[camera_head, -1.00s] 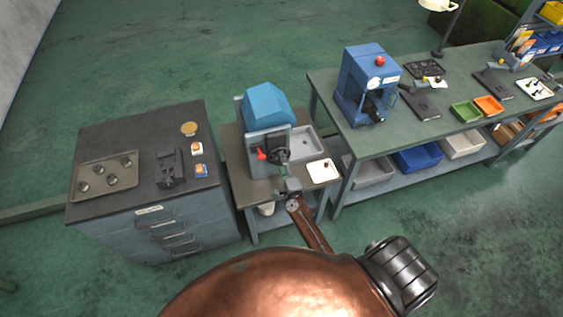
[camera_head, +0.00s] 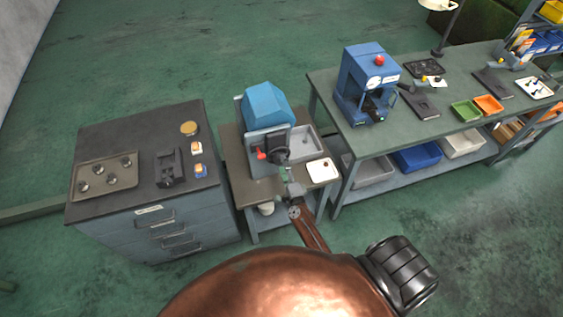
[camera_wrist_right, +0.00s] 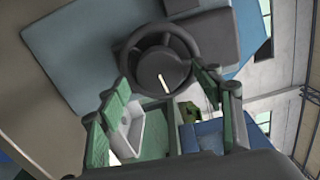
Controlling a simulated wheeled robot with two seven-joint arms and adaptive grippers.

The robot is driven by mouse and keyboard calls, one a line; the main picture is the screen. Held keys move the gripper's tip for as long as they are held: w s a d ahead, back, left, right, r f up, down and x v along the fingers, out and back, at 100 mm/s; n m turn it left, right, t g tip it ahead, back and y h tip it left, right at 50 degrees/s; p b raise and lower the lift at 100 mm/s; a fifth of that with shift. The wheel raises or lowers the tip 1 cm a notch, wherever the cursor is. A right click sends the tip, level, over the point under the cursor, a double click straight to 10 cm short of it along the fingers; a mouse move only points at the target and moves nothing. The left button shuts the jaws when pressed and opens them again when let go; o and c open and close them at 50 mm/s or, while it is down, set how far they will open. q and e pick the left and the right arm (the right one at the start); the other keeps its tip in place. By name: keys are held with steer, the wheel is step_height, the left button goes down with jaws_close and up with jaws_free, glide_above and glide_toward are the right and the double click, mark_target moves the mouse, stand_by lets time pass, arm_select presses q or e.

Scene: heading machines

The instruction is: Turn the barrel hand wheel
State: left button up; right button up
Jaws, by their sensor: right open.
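The hand wheel (camera_head: 279,156) is a dark round wheel on the front of a small machine with a blue hood (camera_head: 268,104). In the right wrist view the wheel (camera_wrist_right: 131,47) has a thick dark rim and a round hub with a white line. My right gripper (camera_head: 286,175) is just in front of the wheel. In the right wrist view its green-padded fingers (camera_wrist_right: 161,88) are spread open, with the tips at either side of the wheel's lower part. I cannot tell whether they touch the rim. My left gripper is not in view.
A red knob (camera_head: 261,155) sits left of the wheel. A white tray (camera_head: 323,171) lies right of the machine. A dark-topped drawer cabinet (camera_head: 110,135) stands left, and a long bench (camera_head: 345,135) with a blue press (camera_head: 357,80) stands right.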

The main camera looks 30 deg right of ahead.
steer(key=v, duration=0.9)
steer(key=shift+s+f, duration=0.1)
steer(key=s+a+f+n+g+y+b, duration=0.2)
steer(key=s+f+n, duration=0.25)
steer(key=f, duration=0.75)
steer(key=s+a+f+n+g+y+b, duration=0.15)
steer(key=s+f+n+g, duration=0.35)
steer(key=f, duration=0.8)
steer(key=s+a+f+n+y+b, duration=0.1)
steer(key=s+f+n+b, duration=0.35)
steer(key=f, duration=0.75)
arm_select(q)
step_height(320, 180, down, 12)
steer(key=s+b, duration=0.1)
steer(key=b, duration=0.3)
arm_select(e)
steer(key=s+d+f+n+g, duration=0.1)
steer(key=s+f+n+g, duration=0.2)
steer(key=s+f, duration=0.4)
steer(key=s+d+f+n+g, duration=0.1)
steer(key=s+f+n+g, duration=0.2)
steer(key=s, duration=1.1)
steer(key=s+d+f+n+g, duration=0.1)
steer(key=s+f+n+g, duration=0.2)
steer(key=s+f, duration=0.7)
steer(key=shift+s+d+f, duration=0.15)
steer(key=shift+s+f, duration=0.15)
steer(key=shift+s, duration=0.15)
